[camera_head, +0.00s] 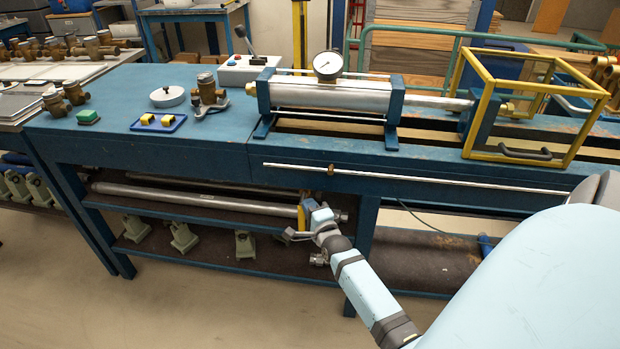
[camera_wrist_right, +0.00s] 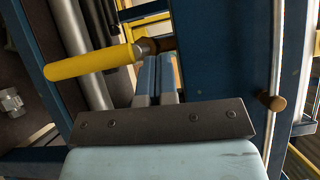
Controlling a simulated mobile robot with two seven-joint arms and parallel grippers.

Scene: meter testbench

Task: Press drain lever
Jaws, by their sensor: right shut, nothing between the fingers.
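The drain lever, with a yellow cylindrical grip (camera_wrist_right: 88,63) on a metal stem, points left in the right wrist view. In the head view a small strip of its yellow (camera_head: 301,218) shows beside my gripper, below the bench top. My right gripper (camera_head: 308,203) is in front of the blue bench's lower shelf, its fingers shut and empty. In the right wrist view the fingertips (camera_wrist_right: 157,60) are close to the stem end of the lever, right of the yellow grip. I cannot tell whether they touch it. My left gripper is not in view.
The blue bench (camera_head: 230,150) carries a cylinder with a gauge (camera_head: 328,65) and a yellow cage frame (camera_head: 568,155). A thin rod (camera_head: 420,179) runs along its front edge above my gripper. A long pipe (camera_head: 190,198) lies beneath the bench top. Floor in front is clear.

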